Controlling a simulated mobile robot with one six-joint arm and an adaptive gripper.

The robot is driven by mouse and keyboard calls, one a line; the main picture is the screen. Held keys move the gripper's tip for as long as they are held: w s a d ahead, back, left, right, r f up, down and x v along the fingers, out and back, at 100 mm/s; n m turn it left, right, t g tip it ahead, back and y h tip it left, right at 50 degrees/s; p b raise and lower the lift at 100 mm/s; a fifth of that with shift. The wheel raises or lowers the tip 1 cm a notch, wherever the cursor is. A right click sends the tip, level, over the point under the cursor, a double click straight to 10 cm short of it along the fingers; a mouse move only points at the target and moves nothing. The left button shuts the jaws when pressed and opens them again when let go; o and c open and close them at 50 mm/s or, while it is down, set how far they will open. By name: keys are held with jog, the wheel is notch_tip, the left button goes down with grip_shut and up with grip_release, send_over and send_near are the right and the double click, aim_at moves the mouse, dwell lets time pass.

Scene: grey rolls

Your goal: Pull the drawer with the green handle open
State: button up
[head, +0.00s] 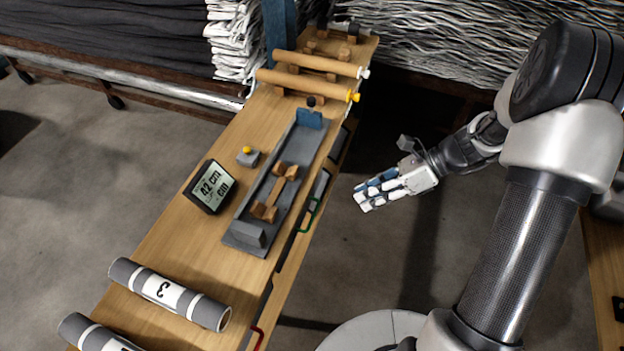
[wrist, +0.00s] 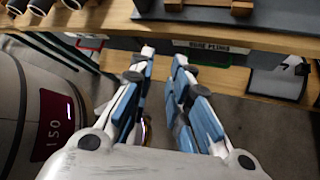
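The green handle (head: 307,215) is a thin bar on the right side face of the wooden bench, beside the grey fixture. Its drawer front looks flush with the bench side, as far as I can see. My gripper (head: 359,199) is in the air to the right of the handle, apart from it, with fingers pointing left toward the bench. In the wrist view my gripper (wrist: 165,50) has its two blue and white fingers spread with nothing between them. A labelled drawer front (wrist: 209,47) shows just right of the fingertips there.
On the bench (head: 165,235) are a grey fixture (head: 250,235), a display (head: 210,187), a button box (head: 248,158) and several rolls (head: 170,293). A red handle (head: 258,338) is on the same side, nearer. The floor between bench and arm is clear.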

notch_tip(320, 180, down, 11)
jog(key=w+d+m+t+y+p, duration=0.1)
jog(key=w+d+m+t+y, duration=0.15)
jog(key=m, duration=0.65)
jog(key=m+t+y, duration=0.2)
jog(key=m+t, duration=0.2)
jog(key=m, duration=0.4)
send_near(312, 219)
jog(key=x, duration=0.3)
jog(key=b+x, duration=0.1)
jog(key=x, duration=0.3)
jog(key=b+x, duration=0.1)
jog(key=x, duration=0.2)
jog(key=shift+a+f, duration=0.1)
jog(key=shift+f, duration=0.2)
grip_shut()
